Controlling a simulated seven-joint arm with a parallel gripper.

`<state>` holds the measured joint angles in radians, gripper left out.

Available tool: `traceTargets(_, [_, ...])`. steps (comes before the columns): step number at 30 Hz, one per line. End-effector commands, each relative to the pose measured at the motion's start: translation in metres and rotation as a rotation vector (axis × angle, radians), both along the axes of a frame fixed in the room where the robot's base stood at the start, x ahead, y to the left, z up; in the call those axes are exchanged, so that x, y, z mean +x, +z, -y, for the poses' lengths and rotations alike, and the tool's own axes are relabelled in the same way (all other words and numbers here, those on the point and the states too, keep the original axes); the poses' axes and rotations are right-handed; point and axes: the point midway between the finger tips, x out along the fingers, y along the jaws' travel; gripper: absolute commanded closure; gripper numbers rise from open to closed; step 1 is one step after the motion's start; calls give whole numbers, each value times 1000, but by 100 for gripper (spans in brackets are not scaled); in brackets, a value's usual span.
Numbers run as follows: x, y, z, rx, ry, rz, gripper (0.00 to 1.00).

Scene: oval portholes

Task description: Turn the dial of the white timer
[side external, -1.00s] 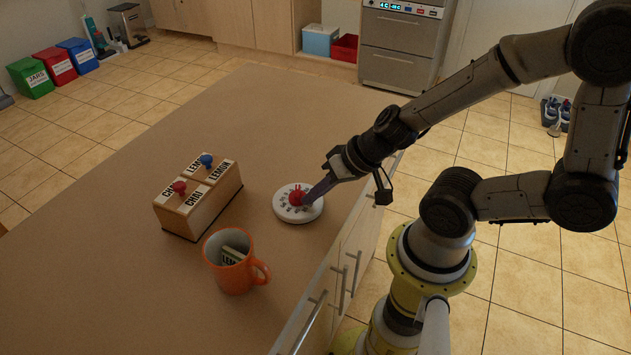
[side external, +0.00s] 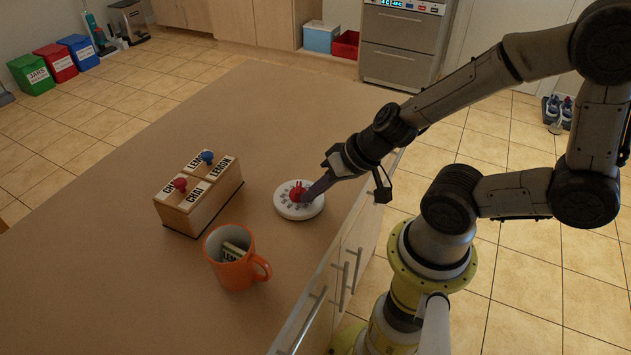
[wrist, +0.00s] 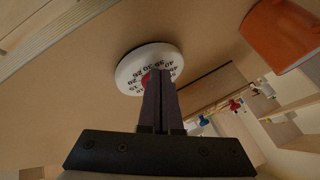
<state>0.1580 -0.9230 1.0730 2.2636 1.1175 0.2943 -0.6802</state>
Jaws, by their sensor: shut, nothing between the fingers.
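The white timer (side external: 287,207) is a round disc lying flat on the brown worktop, with dark numbers around a red dial (side external: 297,191) in its middle. In the wrist view the timer (wrist: 128,68) shows past the fingers, with only a bit of the red dial in sight. My gripper (side external: 306,200) is shut and empty, its fingertips over the timer at the dial. In the wrist view the closed fingers (wrist: 157,78) cover much of the dial. I cannot tell whether they touch it.
A wooden tea box (side external: 212,207) with a red and a blue knob stands left of the timer. An orange mug (side external: 228,275) holding a labelled packet stands in front. The worktop behind the timer is clear. Its edge, above drawer handles, is close on the right.

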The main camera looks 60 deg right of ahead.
Motion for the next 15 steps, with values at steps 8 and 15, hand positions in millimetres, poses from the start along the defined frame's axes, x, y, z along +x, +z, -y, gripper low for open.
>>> traceTargets(8, [9, 0, 8, -3, -3, 1, 100])
traceTargets(15, [11, 1, 11, -3, -2, 1, 100])
